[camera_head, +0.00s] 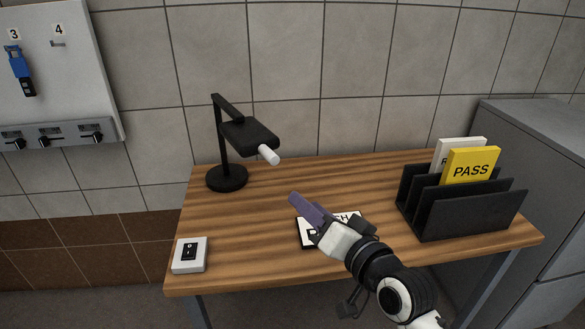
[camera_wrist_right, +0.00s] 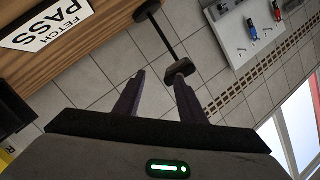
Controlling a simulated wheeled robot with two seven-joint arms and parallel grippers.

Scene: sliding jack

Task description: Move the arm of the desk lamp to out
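The black desk lamp (camera_head: 226,178) stands upright at the back left of the wooden table. Its arm reaches toward the right and front, ending in a dark head (camera_head: 250,133) with a white stub (camera_head: 268,155). The lamp's head also shows in the right wrist view (camera_wrist_right: 180,70), by the tip of the right-hand finger. My right gripper (camera_head: 294,198) is right of and in front of the lamp, apart from the stub. Its purple fingers (camera_wrist_right: 159,76) are spread with nothing between them. My left gripper is out of view.
A "FETCH PASS" sign (camera_head: 308,238) lies on the table, partly hidden by my right gripper. A black file rack (camera_head: 470,212) with cards stands at right. A switch box (camera_head: 190,255) sits at front left. A tiled wall is close behind the lamp.

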